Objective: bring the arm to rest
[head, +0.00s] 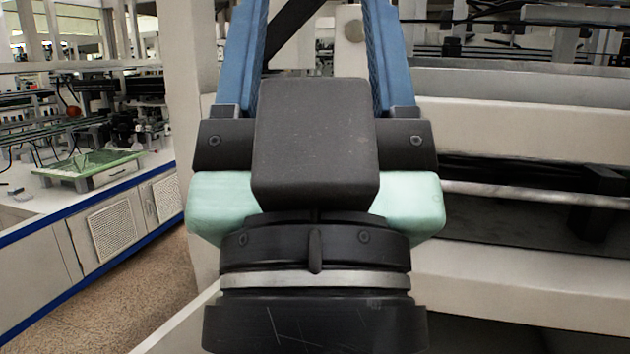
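My gripper (316,25) fills the middle of the head view, seen from behind its black wrist and pale green body. Its two blue fingers stand wide apart and run up to the top edge, where the tips are cut off. I see nothing held between the visible parts of the fingers. A pale post and a dark slanting bar show through the gap.
A pale frame with shelf-like beams (540,130) stands to the right, behind the gripper. At left, a long white bench (95,235) with a blue edge carries a green board (88,165) and clutter. Brown floor (150,290) shows clear between them.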

